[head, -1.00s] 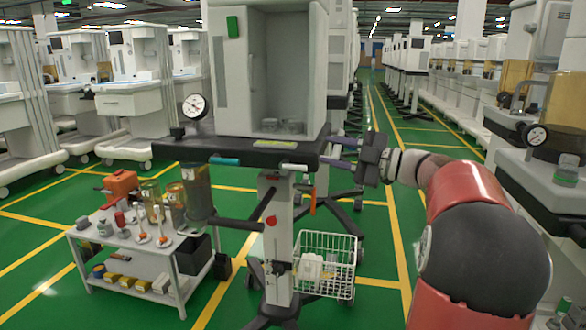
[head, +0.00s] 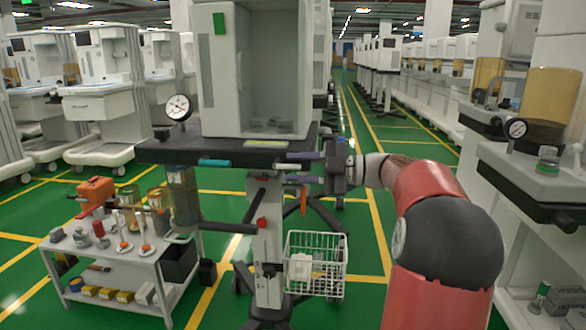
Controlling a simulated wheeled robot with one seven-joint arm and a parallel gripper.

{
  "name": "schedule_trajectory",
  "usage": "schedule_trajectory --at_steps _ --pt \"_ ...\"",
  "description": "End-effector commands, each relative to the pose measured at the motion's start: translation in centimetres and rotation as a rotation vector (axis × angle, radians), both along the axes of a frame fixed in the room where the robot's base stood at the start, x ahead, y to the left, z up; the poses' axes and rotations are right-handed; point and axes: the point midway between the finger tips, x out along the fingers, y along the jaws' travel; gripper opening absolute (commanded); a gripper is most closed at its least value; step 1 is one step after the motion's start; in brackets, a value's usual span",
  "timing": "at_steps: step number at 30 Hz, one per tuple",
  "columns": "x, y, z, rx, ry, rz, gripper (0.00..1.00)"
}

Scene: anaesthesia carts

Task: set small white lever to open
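The small white lever (head: 284,167) is on the front edge of the dark tabletop of the central cart (head: 225,152), right of a teal lever (head: 215,162). It is small in the head view, and its setting cannot be read. My gripper (head: 291,168) reaches in from the right with its two purple fingers pointing left. The fingers are apart, one above and one below the lever's height, with the tips close to its right end. I cannot tell whether they touch it.
A pressure gauge (head: 178,107) stands at the cart's left end. A wire basket (head: 315,266) and an orange handle (head: 303,202) are below the tabletop. A white side table (head: 150,262) with bottles stands at the left. More carts line both sides; the green aisle is open behind.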

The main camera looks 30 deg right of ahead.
Motion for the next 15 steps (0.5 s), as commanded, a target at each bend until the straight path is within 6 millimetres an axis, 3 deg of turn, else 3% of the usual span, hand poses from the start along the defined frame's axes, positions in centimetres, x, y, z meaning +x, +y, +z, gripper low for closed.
schedule_trajectory --at_steps 12,15 --pt "0.72 1.06 -0.01 0.000 0.000 -0.001 0.33" --pt "0.72 1.05 -0.01 0.000 0.000 -0.001 0.22"
